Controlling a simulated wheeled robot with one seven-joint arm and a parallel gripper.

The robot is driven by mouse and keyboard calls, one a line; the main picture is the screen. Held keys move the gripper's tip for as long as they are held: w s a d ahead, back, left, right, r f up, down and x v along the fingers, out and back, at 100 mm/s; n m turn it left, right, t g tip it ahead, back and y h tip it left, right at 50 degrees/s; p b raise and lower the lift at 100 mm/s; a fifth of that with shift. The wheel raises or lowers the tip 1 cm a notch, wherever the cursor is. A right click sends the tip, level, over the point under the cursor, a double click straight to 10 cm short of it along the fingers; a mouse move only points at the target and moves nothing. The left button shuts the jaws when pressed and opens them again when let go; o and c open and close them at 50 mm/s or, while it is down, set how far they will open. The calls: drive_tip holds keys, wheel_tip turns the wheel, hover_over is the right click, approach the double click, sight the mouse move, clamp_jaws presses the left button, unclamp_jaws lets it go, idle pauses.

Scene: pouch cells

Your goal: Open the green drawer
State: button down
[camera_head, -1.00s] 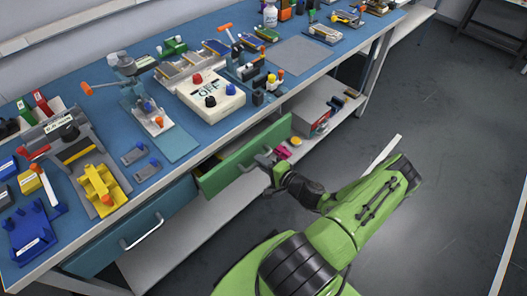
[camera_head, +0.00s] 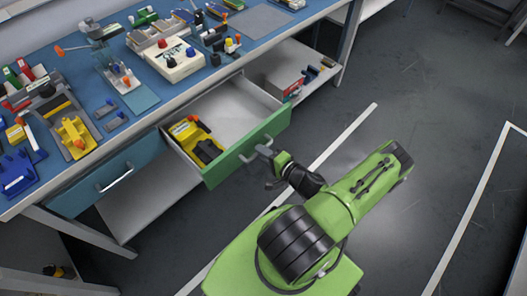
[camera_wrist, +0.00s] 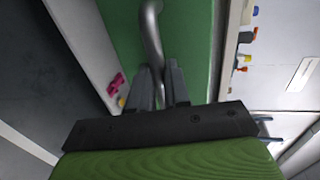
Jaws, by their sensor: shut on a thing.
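The green drawer (camera_head: 236,150) hangs under the blue workbench and stands well open, its pale inside showing. A yellow and black tool (camera_head: 196,139) lies inside it at the left. The drawer's grey bar handle (camera_head: 257,151) is on the green front. My gripper (camera_head: 268,160) is at the handle's right part. In the wrist view my gripper (camera_wrist: 160,88) has its two fingers shut on the handle (camera_wrist: 152,35), with the green front (camera_wrist: 190,40) behind it. The exact contact is partly hidden by the fingers.
A closed blue drawer (camera_head: 105,178) with a handle is to the left. The blue bench top (camera_head: 150,100) carries several tools and a white box (camera_head: 178,60). A lower shelf (camera_head: 150,195) runs beneath. The grey floor in front is open.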

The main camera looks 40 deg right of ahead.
drive_tip(key=shift+s, duration=0.2)
drive_tip(key=c, duration=1.1)
unclamp_jaws()
drive_tip(key=p+v, duration=0.3)
drive_tip(key=v, duration=1.2)
drive_tip(key=shift+s, duration=0.35)
drive_tip(key=shift+a, duration=0.1)
